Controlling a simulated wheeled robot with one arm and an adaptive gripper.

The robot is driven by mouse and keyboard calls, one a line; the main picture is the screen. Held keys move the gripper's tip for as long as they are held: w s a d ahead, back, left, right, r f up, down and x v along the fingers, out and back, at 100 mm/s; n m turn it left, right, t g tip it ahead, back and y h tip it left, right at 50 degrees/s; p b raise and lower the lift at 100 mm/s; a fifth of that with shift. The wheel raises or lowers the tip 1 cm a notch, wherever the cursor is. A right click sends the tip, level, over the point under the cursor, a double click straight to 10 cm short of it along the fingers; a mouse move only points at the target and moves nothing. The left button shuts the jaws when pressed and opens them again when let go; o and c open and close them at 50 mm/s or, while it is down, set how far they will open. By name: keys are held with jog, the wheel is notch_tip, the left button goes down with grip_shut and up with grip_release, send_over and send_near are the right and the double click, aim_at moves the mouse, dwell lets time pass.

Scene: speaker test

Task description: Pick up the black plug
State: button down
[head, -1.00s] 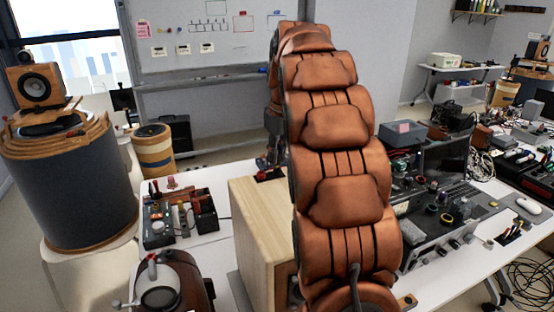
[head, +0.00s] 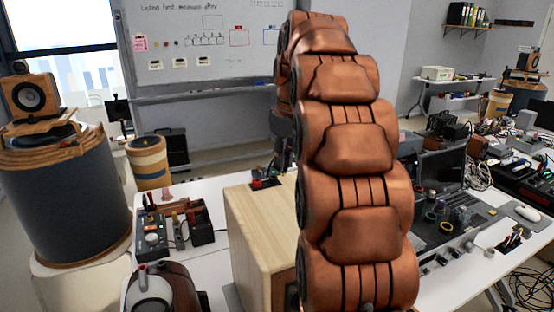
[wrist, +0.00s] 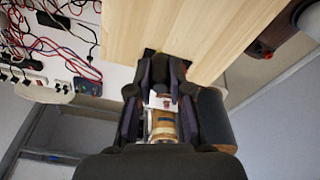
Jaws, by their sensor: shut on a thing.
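My gripper (wrist: 167,68) shows in the wrist view with its dark fingers close together at the edge of a pale wooden box (wrist: 165,25). It is shut on a small dark piece between the tips that looks like the black plug; the fingers hide most of it. A tan and white cylindrical form shows between the fingers lower down, and I cannot tell if it is only background. In the head view my arm covers most of the gripper, above the back of the wooden box (head: 252,225).
Black equipment with knobs (head: 152,240) stands on the white table left of the box. A laptop (head: 440,170) and electronics stand to the right. A large speaker column (head: 65,205) and a striped drum (head: 149,165) stand at left. Cables (wrist: 65,50) tangle in the wrist view.

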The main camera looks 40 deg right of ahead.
jog(key=s+a+r+b, duration=0.1)
jog(key=s+b, duration=0.2)
jog(key=s, duration=0.8)
notch_tip(320, 180, up, 4)
jog(key=shift+p, duration=1.05)
jog(key=shift+a, duration=0.1)
